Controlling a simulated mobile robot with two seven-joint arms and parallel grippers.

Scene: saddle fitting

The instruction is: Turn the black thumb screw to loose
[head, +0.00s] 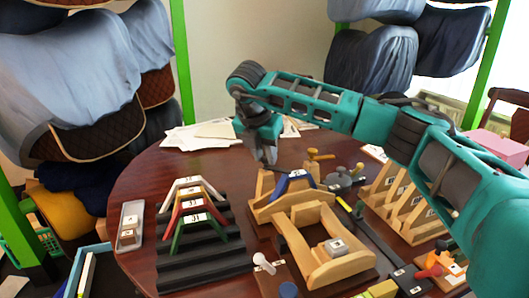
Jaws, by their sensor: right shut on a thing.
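My right gripper (266,155) points down at the far left end of the wooden stand (262,212), its fingers close together. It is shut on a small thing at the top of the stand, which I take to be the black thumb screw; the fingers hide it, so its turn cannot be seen. A blue saddle-shaped piece (292,184) with a white label sits on the stand, just right of the fingertips. My left gripper is not in view.
A wooden frame (345,268) stands in front, a brass-coloured knob (318,154) behind. Wooden racks (400,205) stand at right, below my right arm. The table's left rear (150,175) is clear.

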